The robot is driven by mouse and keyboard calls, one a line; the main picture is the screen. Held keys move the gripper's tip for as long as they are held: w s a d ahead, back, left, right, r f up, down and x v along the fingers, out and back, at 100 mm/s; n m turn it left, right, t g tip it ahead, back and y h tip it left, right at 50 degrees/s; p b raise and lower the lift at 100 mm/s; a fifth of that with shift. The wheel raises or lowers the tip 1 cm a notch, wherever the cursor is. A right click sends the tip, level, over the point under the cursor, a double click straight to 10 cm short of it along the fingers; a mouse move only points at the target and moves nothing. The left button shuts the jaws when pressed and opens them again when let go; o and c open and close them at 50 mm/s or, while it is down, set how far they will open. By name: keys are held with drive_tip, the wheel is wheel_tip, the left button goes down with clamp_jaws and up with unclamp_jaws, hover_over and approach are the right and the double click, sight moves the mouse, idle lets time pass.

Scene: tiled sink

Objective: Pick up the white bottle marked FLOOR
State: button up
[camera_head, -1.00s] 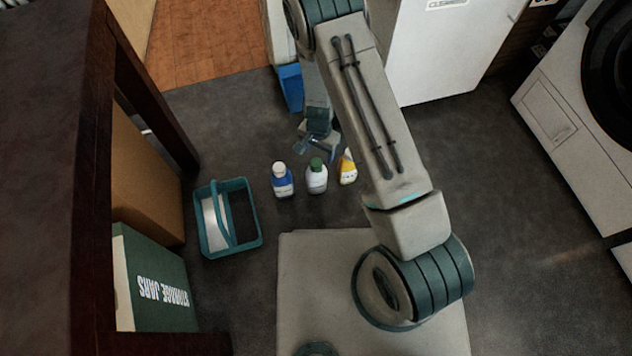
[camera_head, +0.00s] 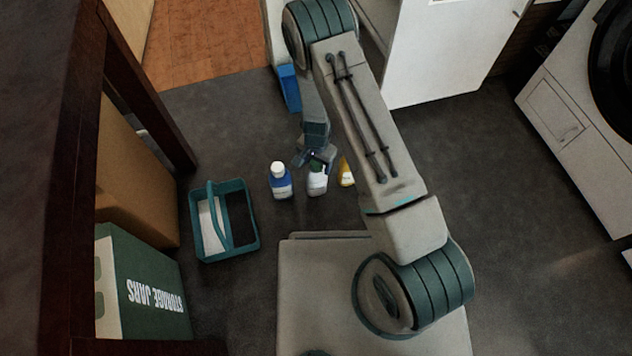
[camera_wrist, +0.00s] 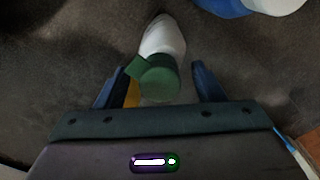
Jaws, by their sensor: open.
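The white bottle with a green cap (camera_head: 317,184) stands on the dark floor between a blue-and-white bottle (camera_head: 281,182) and a yellow-and-white bottle (camera_head: 346,173). Its FLOOR marking is too small to read. My gripper (camera_head: 316,160) is above it and hides part of its cap in the head view. In the wrist view the white bottle (camera_wrist: 166,40) shows with its green cap toward me, and my gripper (camera_wrist: 160,84) is open with one finger on each side of the cap. I cannot tell whether the fingers touch it.
A teal caddy (camera_head: 253,240) with a handle stands to the left of the bottles. A green box marked STORAGE JARS (camera_head: 155,290) lies at lower left. A blue object (camera_head: 289,88) is behind my arm. Open floor lies to the right.

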clamp_jaws()
drive_tip(key=shift+r, duration=0.15)
